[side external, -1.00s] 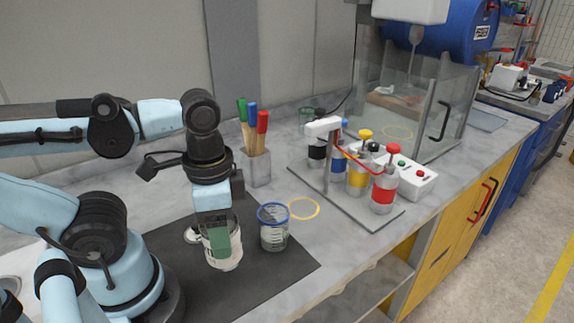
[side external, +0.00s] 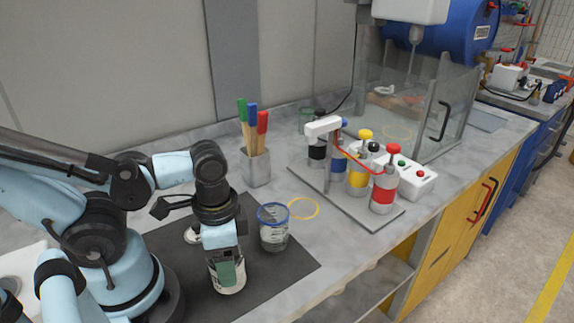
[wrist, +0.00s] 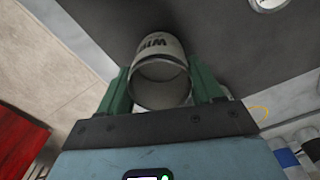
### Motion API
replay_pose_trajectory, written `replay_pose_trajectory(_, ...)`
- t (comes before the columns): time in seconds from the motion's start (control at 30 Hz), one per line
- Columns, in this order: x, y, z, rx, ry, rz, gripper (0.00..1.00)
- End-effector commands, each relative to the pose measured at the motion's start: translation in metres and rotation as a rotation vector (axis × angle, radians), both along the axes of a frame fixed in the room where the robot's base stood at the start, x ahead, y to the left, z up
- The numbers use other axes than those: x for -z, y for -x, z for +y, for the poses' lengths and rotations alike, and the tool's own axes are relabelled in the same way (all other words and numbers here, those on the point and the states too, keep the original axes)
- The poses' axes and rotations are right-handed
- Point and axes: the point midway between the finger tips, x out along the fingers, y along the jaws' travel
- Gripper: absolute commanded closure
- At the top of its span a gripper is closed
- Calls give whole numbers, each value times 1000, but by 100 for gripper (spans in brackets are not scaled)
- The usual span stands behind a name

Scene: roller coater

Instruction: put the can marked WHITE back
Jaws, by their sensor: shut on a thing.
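A whitish can (side external: 230,287) is between the green fingers of my gripper (side external: 227,272), over the dark mat (side external: 284,270). My gripper is shut on it. In the wrist view the can (wrist: 160,72) shows its open round end towards the camera, with dark lettering that looks like part of WHITE. The green fingers (wrist: 162,92) press on both its sides. I cannot tell whether the can touches the mat. Its lower part shows below the fingers in the side view.
A clear beaker with a blue rim (side external: 273,236) stands right of my gripper, close to it. A yellow ring (side external: 303,208) marks bare counter behind it. A holder (side external: 257,168) with coloured-handled tools and a rack (side external: 340,196) of colour-banded bottles stand further back.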

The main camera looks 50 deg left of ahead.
Motion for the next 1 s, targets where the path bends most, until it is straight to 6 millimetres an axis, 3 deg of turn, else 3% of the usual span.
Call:
replay_pose_trajectory(0.4,4,0,0,0,0,0,72)
replay_pose_trajectory(0.43,4,0,0,0,0,0,30)
replay_pose_trajectory(0.57,4,0,0,0,0,0,10)
replay_pose_trajectory(1.0,1,0,0,0,0,0,9)
